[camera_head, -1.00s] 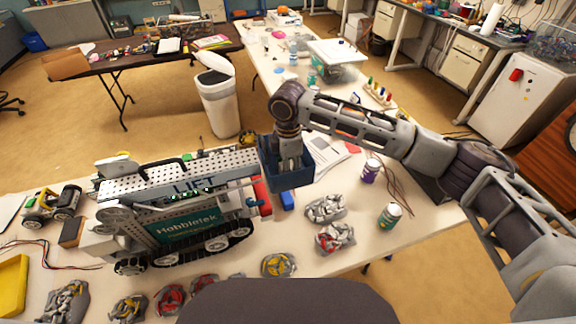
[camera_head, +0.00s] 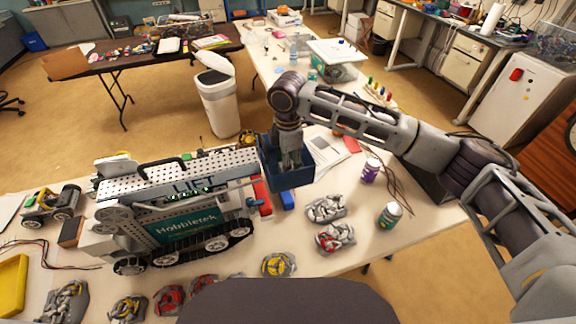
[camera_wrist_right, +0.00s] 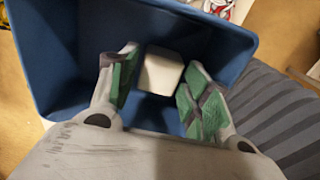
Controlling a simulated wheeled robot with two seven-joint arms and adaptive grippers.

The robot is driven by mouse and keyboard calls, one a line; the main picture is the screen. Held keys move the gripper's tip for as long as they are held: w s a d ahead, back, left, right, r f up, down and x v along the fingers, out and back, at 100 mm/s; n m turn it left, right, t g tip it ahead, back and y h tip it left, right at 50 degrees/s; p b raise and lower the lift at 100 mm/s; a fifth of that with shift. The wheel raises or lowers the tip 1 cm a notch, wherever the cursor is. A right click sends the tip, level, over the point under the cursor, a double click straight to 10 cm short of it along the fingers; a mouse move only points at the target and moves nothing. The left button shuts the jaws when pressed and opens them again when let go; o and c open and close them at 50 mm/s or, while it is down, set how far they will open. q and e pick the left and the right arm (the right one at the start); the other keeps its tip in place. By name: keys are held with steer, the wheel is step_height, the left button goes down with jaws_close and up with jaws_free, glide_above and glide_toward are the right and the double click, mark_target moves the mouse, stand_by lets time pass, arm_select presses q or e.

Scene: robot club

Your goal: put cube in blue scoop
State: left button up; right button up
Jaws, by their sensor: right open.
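The blue scoop (camera_head: 293,179) is at the front end of the grey tracked robot (camera_head: 180,205) on the near table. In the right wrist view, the scoop (camera_wrist_right: 58,50) is seen from above as a blue bin. The white cube (camera_wrist_right: 160,74) is inside it, between my right gripper's green-padded fingers. My right gripper (camera_head: 290,158) is open and reaches down into the scoop. In the wrist view, a gap shows between the cube and each finger. The cube cannot be made out in the head view. My left gripper is in neither view.
A purple-labelled bottle (camera_head: 370,171) and a green-labelled bottle (camera_head: 389,215) stand to the right of the scoop. Paper (camera_head: 325,152) lies behind the scoop. Several more parts line the near table edge.

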step_height(320, 180, up, 10)
steer(key=b, duration=0.1)
stand_by(0.4)
steer(key=shift+s, duration=0.1)
stand_by(0.7)
